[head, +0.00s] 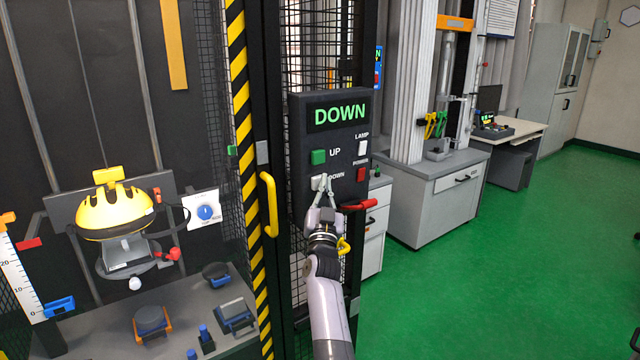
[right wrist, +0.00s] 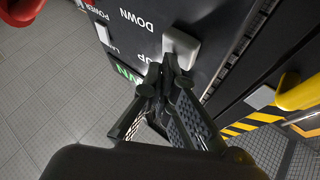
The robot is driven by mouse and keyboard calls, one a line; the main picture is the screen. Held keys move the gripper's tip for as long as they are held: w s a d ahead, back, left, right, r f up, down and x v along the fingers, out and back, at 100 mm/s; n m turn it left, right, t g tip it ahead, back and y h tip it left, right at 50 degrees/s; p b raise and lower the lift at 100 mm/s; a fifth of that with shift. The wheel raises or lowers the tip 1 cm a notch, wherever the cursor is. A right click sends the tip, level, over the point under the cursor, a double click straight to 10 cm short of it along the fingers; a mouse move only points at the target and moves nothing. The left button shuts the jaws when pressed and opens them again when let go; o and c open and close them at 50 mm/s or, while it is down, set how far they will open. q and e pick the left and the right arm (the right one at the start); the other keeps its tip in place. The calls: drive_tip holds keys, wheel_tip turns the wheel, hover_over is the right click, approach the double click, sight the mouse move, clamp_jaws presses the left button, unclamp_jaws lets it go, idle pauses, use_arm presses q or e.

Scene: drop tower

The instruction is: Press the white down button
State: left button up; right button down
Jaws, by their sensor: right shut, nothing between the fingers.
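The white down button (head: 317,182) is on the lower left of the dark control panel (head: 297,130), left of its DOWN label. The panel's display (head: 340,113) reads DOWN in green. My right gripper (head: 324,184) is shut and empty, its fingertips at the button and covering part of it. In the right wrist view the white button (right wrist: 181,45) is just past the shut fingertips (right wrist: 163,72). I cannot tell whether they touch it. My left gripper is not in view.
The green UP button (head: 318,157) is above the white one. A white lamp switch (head: 362,148) and red power switch (head: 361,174) are on the right. A red handle (head: 360,205) is below the panel, a yellow door handle (head: 269,204) left of it. Green floor (head: 520,230) lies open at right.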

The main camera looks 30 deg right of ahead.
drive_tip(key=shift+s+p, duration=0.45)
drive_tip(key=shift+s, duration=0.25)
drive_tip(key=s+p, duration=0.1)
drive_tip(key=s, duration=0.1)
drive_tip(key=s+p, duration=0.2)
drive_tip(key=s, duration=0.1)
drive_tip(key=shift+d+p, duration=0.2)
drive_tip(key=shift+p, duration=0.1)
idle(0.3)
